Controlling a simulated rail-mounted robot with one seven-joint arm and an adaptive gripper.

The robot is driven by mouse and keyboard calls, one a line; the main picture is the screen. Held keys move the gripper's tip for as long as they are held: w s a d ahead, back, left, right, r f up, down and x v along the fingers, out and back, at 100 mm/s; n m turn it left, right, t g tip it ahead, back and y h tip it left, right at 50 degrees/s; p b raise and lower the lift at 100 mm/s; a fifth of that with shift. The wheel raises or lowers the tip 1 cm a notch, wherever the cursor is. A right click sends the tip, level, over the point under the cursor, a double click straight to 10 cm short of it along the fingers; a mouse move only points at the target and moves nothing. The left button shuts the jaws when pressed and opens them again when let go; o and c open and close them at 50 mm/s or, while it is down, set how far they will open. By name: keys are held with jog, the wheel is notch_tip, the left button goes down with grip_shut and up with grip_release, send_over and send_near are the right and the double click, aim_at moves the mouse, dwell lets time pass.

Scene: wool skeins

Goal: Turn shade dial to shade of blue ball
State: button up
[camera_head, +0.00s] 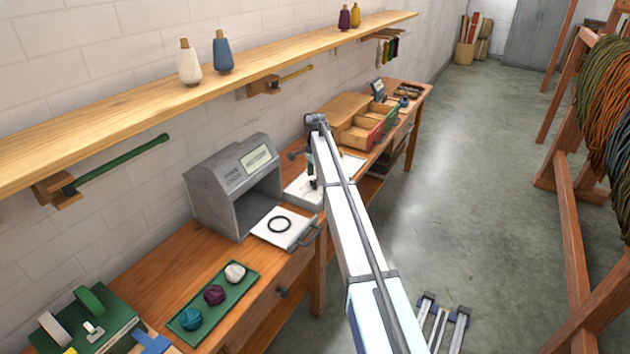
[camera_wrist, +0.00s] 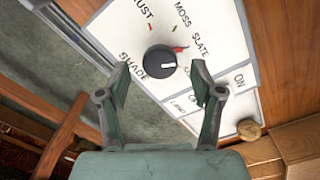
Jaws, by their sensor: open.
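A black round shade dial (camera_wrist: 160,60) sits on a white panel (camera_wrist: 108,28) in the wrist view. The panel reads RUST, MOSS, SLATE and SHADE; another label is partly hidden. A white line on the knob points right; a red mark lies by SLATE. My gripper (camera_wrist: 160,84) is open, its fingers either side of the dial, apart from it. In the head view my gripper (camera_head: 312,168) hangs over the pale panel (camera_head: 300,192). A teal-blue ball (camera_head: 190,318) lies in a green tray (camera_head: 180,335), nearest the front, with purple (camera_head: 214,294) and white (camera_head: 235,273) balls.
A grey box (camera_head: 213,205) stands left of the panel, with a white drawer (camera_head: 270,236) holding a black ring (camera_head: 279,225). A wooden organiser (camera_head: 350,105) stands beyond my gripper. A shelf (camera_head: 120,85) runs above. A lamp switch (camera_wrist: 250,129) sits by the dial.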

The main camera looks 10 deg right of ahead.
notch_tip(320, 180, up, 10)
dwell(0.4)
jog(key=shift+r, duration=0.1)
